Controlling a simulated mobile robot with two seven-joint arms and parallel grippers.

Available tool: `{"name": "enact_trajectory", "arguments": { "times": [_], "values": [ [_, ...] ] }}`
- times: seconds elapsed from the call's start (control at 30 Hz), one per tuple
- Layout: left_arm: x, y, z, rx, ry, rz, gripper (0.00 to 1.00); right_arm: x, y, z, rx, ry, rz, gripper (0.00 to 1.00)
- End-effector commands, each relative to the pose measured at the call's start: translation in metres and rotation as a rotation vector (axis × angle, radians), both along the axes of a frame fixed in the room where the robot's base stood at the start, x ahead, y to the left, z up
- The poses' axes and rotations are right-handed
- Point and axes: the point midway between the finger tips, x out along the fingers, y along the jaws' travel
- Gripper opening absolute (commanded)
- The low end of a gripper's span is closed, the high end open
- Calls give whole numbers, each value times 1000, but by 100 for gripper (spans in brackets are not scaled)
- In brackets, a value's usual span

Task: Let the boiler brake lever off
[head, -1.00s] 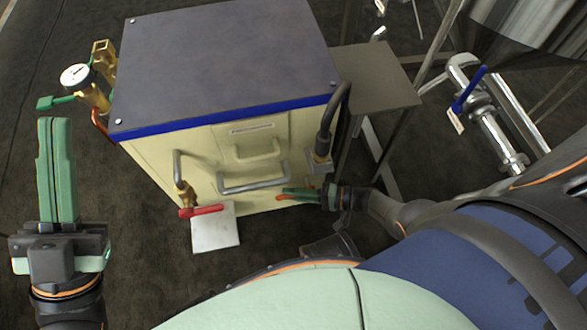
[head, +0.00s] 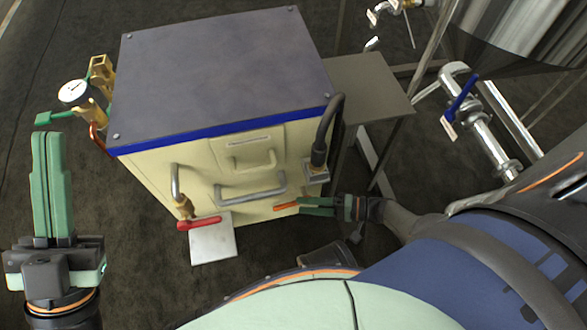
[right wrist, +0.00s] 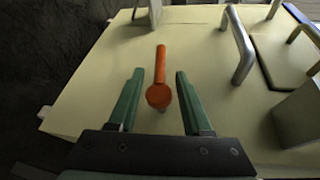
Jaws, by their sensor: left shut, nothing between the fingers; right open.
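The boiler is a cream cabinet (head: 150,178) with a grey top and blue edge, in the middle of the head view. A short orange lever (right wrist: 160,65) with a round end stands out from its front panel; it also shows low at the front right in the head view (head: 286,206). My right gripper (right wrist: 159,78) is open, its green fingers on either side of the lever, with gaps on both sides. In the head view the right gripper (head: 300,206) is at the cabinet's lower right. My left gripper (head: 48,137) is shut and empty, left of the cabinet.
A red-handled tap (head: 199,223) is on the front, above a white plate (head: 214,243). Grey bar handles (head: 252,190) and a dark bent pipe (head: 325,125) are near my right gripper. A gauge (head: 73,92) is at the left; a grey side shelf (head: 375,85) is at the right.

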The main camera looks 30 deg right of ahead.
Motion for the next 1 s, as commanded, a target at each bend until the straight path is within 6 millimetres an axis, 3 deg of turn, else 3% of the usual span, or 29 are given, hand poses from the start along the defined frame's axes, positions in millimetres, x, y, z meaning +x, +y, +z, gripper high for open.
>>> {"name": "enact_trajectory", "arguments": {
  "times": [0.1, 0.3, 0.73, 1.0],
  "values": [
    [0, 1, 5, -3, -1, -1, 0, -17, -23, 6, -2, 1, -1, 50],
    [0, 2, 6, -5, -3, 1, 0, -36, -49, 11, -1, 0, 1, 50],
    [0, 2, 6, -4, -5, 2, 0, -44, -59, 14, 1, 0, 2, 50],
    [0, 2, 6, -3, -6, 1, 0, -44, -59, 13, -4, 0, 7, 20]
  ]
}}
